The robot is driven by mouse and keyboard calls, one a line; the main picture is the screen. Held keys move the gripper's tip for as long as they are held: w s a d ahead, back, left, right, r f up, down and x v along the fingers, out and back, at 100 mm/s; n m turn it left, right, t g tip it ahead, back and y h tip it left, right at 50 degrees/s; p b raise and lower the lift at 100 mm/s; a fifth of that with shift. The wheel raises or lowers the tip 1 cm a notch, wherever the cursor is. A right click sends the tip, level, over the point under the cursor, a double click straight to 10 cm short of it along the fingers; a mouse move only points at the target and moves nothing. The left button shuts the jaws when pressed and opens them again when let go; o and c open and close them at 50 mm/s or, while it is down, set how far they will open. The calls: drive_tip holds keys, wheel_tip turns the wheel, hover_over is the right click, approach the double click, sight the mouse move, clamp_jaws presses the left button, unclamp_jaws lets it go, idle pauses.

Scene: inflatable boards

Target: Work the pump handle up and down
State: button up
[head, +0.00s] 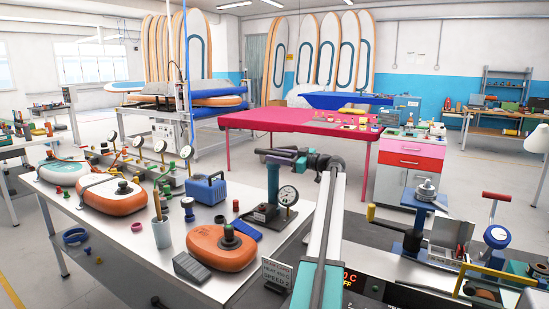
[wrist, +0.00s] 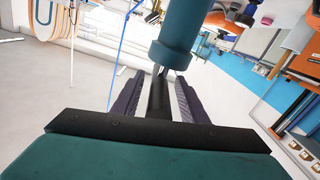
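The hand pump is an upright teal cylinder (head: 273,184) on a dark base on the workbench. It also shows large at the top of the wrist view (wrist: 176,45). Its handle seems to be the black rod (wrist: 158,98) running from the cylinder toward my palm. My gripper (head: 270,155) is at the top of the pump. In the wrist view its ridged purple-grey fingers (wrist: 158,90) lie on either side of the rod, with pale gaps showing beside it. The fingers look open around the rod. Contact cannot be made out.
A round gauge (head: 288,195) stands beside the pump. An orange board piece (head: 221,247), a blue case (head: 207,188) and a brush cup (head: 161,232) crowd the bench nearby. A red T-handle (head: 496,196) and blue equipment stand at right. A red table (head: 290,120) is behind.

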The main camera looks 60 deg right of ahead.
drive_tip(key=s+b, duration=0.1)
drive_tip(key=s, duration=1.2)
